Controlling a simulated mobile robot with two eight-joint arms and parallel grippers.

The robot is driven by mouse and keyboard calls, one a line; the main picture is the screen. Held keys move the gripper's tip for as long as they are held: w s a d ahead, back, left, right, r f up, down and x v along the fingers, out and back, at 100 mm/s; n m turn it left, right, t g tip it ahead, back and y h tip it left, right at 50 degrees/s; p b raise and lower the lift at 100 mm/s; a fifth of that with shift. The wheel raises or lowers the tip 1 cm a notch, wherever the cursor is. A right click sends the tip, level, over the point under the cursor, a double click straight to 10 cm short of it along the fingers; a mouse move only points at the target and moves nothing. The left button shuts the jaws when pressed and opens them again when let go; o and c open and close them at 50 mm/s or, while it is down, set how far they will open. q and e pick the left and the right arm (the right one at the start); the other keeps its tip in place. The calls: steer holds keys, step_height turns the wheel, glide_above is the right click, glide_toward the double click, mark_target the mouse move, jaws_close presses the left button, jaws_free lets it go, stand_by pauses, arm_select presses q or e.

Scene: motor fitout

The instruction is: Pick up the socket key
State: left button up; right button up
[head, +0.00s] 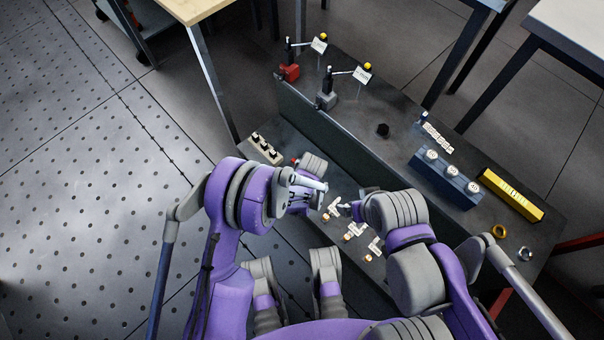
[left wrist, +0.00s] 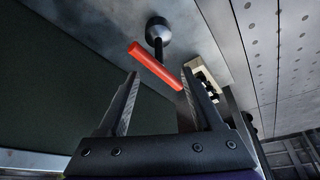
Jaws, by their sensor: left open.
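The socket key (left wrist: 155,66) has a red crossbar, a black shaft and a round grey socket end in the left wrist view. Its socket end meets the grey surface. My left gripper (left wrist: 160,88) is open, with the red crossbar just beyond and partly between its fingertips, not clamped. In the head view only a small red bit of the socket key (head: 295,160) shows beside my left gripper (head: 318,193); the rest is hidden by my arm. My right gripper (head: 346,209) is near the white fittings, its jaws too small to judge.
A pale block with black knobs (head: 266,150) stands near the key. Several white T-shaped pieces (head: 354,230) lie on the lower shelf. A dark raised ledge (head: 330,130) borders it, carrying a blue block (head: 447,175), a yellow block (head: 511,195) and two stands (head: 326,96).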

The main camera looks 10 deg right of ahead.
arm_select(q)
steer(key=b+x, duration=0.2)
steer(key=x, duration=0.6)
steer(key=shift+w+d, duration=0.15)
steer(key=shift+r, duration=0.1)
jaws_close()
stand_by(1.1)
